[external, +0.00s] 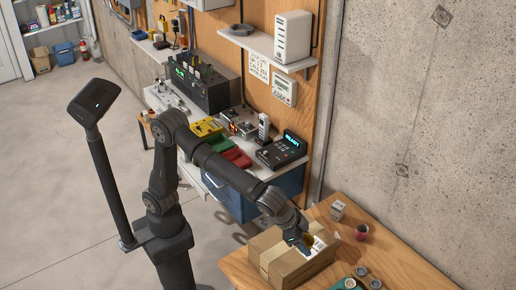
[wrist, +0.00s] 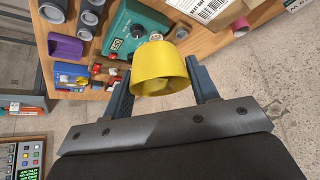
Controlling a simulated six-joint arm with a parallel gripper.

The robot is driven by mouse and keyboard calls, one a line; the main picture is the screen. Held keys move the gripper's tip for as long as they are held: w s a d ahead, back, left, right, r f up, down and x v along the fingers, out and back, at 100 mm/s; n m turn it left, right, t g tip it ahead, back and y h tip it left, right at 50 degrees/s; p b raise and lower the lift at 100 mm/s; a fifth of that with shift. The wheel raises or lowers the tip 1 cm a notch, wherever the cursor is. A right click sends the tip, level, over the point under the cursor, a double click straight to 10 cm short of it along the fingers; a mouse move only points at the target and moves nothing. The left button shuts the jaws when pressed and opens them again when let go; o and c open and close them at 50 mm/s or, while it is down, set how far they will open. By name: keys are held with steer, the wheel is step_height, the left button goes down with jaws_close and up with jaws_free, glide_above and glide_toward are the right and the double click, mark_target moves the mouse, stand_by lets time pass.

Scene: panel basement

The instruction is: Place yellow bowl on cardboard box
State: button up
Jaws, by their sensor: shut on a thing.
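In the wrist view my gripper (wrist: 158,95) is shut on the yellow bowl (wrist: 160,72), which sits between the two blue-grey fingers. In the external view my gripper (external: 304,245) is over the cardboard box (external: 283,262), and only a small yellow patch of the bowl (external: 308,240) shows beside it. The box stands on the wooden table and has a white label on top. A part of the box with its label (wrist: 205,8) shows at the top of the wrist view. I cannot tell whether the bowl touches the box.
A workbench with electronics (external: 282,150) stands behind. The concrete wall is at right.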

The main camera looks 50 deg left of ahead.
steer(key=s+a+r, duration=0.1)
steer(key=s+a, duration=0.6)
steer(key=a, duration=0.2)
steer(key=w+f, duration=0.2)
steer(key=w, duration=0.2)
steer(key=w+f, duration=0.2)
steer(key=w, duration=0.2)
steer(key=w+a+f, duration=0.1)
steer(key=w+f, duration=0.2)
steer(key=shift+w, duration=0.4)
steer(key=shift+f, duration=2)
steer(key=o, duration=1)
steer(key=shift+f, duration=0.15)
steer(key=shift+s+r, duration=0.1)
steer(key=shift+r, duration=0.35)
steer(key=v, duration=1.1)
steer(key=shift+s+a+r, duration=0.15)
steer(key=shift+s, duration=0.1)
